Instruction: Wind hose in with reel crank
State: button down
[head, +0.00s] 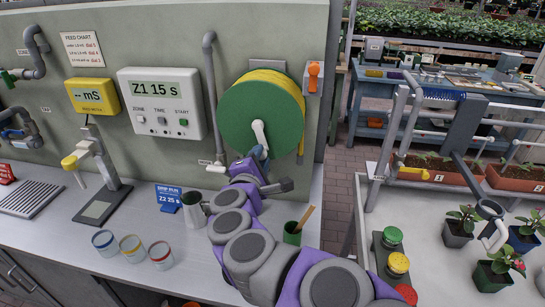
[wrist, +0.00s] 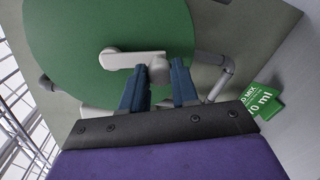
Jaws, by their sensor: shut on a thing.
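The hose reel (head: 235,118) is a large green disc on the grey wall panel, with yellow hose (head: 285,82) wound behind it and a strand hanging at its right edge. A white crank (head: 258,132) sits at the disc's middle and points down. In the wrist view, the green disc (wrist: 75,35) fills the upper left and the crank arm (wrist: 125,60) runs across to its knob. My gripper (head: 262,153) is at the crank's lower end. Its blue fingers (wrist: 159,78) close around the knob, which they partly hide.
A white control box (head: 162,105) is on the wall.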

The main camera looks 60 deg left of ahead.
jog(key=shift+f, duration=0.1)
dwell(0.4)
jog(key=c, duration=0.8)
grip_release()
jog(key=shift+a, duration=0.25)
jog(key=shift+c, duration=0.2)
jog(key=shift+d, duration=0.15)
